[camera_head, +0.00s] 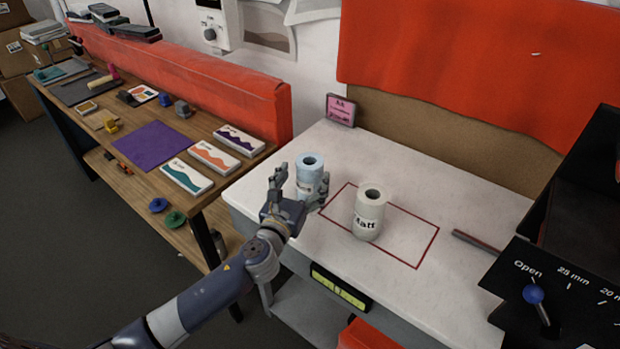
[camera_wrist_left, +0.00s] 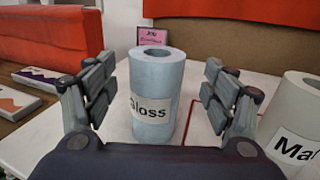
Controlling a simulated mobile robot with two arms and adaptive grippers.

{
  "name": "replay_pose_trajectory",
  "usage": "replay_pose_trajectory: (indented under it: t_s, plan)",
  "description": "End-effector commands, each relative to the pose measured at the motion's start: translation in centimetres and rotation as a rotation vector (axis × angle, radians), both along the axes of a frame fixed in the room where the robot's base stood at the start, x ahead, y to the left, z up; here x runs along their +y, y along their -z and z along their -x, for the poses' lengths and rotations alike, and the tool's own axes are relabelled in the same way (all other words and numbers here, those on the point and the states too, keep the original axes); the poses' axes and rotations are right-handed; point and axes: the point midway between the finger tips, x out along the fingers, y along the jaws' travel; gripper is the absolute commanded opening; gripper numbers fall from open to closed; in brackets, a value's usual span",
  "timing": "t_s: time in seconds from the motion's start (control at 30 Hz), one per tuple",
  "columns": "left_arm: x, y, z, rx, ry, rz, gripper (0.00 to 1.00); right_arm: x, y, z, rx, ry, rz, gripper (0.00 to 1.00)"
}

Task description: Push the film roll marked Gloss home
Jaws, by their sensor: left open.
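The light blue film roll marked Gloss (camera_head: 309,171) stands upright on the white bench top (camera_head: 468,197), left of a red outlined rectangle (camera_head: 431,249). In the left wrist view the Gloss roll (camera_wrist_left: 156,85) stands between the spread fingers, its label facing me. My left gripper (camera_head: 299,190) is open around the roll; I cannot tell whether a finger touches it. A cream film roll marked Matt (camera_head: 369,217) stands upright inside the red outline. It also shows at the right edge of the left wrist view (camera_wrist_left: 299,115). My right gripper is not in view.
A pink sign (camera_head: 341,110) stands at the back of the bench. A grey bar (camera_head: 476,242) lies right of the outline. A black machine with a blue-knobbed lever (camera_head: 534,294) stands at the right. A wooden table with cards and pads (camera_head: 139,146) stands at the left.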

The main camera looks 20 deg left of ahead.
Motion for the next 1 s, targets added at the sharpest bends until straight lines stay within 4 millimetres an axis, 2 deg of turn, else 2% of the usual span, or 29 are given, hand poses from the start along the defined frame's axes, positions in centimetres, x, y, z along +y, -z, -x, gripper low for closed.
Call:
replay_pose_trajectory:
  t_s: [0.17, 0.37, 0.5, 0.87, 1.0]
  plan:
    - [0.0, -0.2, -1.0, 0.000, 0.000, 0.002, 0.77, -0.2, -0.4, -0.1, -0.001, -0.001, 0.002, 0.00]
    - [0.2, -0.8, -3.6, 0.000, -0.002, 0.004, 0.77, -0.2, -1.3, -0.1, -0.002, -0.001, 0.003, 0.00]
    - [0.1, -0.6, -5.0, 0.001, 0.000, 0.003, 0.77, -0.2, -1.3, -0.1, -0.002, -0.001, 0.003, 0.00]
    - [0.1, -0.5, -5.6, 0.001, 0.001, 0.002, 0.77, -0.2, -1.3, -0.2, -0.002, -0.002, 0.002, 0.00]
    - [0.1, -0.5, -5.6, 0.002, 0.000, 0.002, 0.45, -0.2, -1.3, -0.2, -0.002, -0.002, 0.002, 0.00]
